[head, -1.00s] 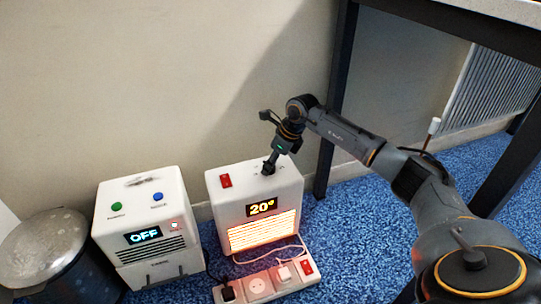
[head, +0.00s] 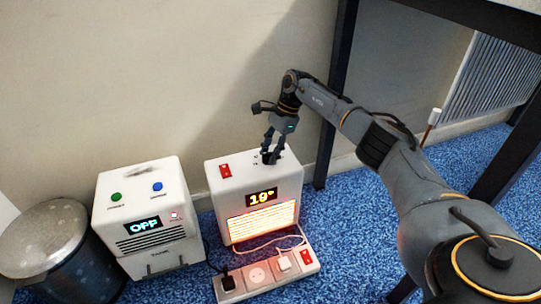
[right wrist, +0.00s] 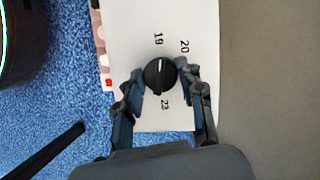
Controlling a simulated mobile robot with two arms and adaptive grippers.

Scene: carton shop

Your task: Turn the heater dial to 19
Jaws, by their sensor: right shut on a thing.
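The white heater (head: 222,202) stands on the carpet against the wall, its front grille glowing orange. Its display (head: 263,197) reads 19°. The black dial (right wrist: 160,75) on its top shows in the right wrist view, with its white mark pointing up close to the printed 19 (right wrist: 158,38). The numbers 20 (right wrist: 184,46) and 23 (right wrist: 164,104) are printed around it. My right gripper (head: 270,158) reaches down to the heater's top and is shut on the dial, one finger on each side. In the head view its fingers mostly hide the dial. My left gripper is out of view.
A red switch (head: 225,171) sits on the heater's top, left of the dial. A white dehumidifier-like unit (head: 110,235) showing OFF stands to the left, beside a metal bin (head: 45,240). A power strip (head: 240,287) lies in front. A dark table leg (head: 335,110) stands close on the right.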

